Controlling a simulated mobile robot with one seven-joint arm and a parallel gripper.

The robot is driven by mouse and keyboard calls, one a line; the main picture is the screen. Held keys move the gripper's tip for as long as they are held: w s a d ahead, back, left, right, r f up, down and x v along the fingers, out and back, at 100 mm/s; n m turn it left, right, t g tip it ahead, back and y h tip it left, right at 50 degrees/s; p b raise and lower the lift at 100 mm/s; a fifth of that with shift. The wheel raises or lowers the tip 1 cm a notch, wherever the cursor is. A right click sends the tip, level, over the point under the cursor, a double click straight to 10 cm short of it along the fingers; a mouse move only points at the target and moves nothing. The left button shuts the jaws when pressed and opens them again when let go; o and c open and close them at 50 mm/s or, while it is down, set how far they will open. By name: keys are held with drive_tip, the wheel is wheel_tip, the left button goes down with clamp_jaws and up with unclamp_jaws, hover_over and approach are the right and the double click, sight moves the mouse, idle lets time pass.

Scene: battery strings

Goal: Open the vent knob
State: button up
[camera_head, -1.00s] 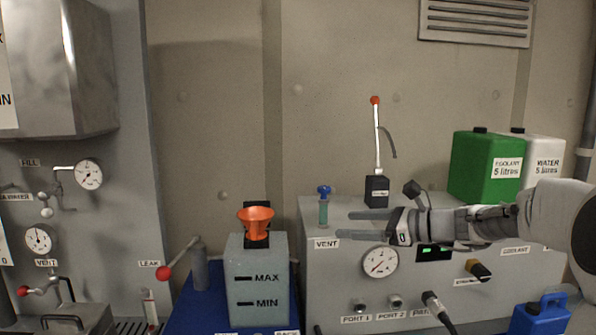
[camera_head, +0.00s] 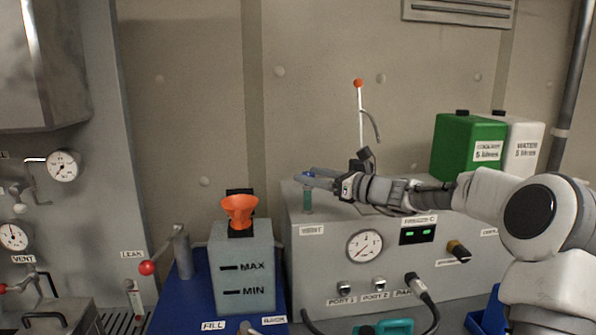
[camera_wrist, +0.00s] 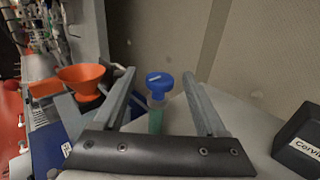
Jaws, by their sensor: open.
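The vent knob is a blue cap (camera_wrist: 159,84) on a short green tube (camera_wrist: 156,120) at the left end of the grey machine's top. In the head view the green tube (camera_head: 307,202) stands above the VENT label (camera_head: 312,230), and the cap is mostly hidden by my fingers. My gripper (camera_head: 306,179) reaches in from the right at knob height. In the wrist view my gripper (camera_wrist: 158,85) is open, with one finger on each side of the blue cap. Gaps show between the cap and both fingers there.
The grey machine (camera_head: 330,285) carries a gauge (camera_head: 364,246) and a lever with an orange tip (camera_head: 359,110). An orange funnel (camera_head: 239,211) on the MAX/MIN tank (camera_head: 245,278) stands left of the knob. Green (camera_head: 467,146) and white (camera_head: 522,150) canisters stand behind my arm.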

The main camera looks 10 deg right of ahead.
drive_tip(key=shift+x, duration=2.35)
clamp_jaws()
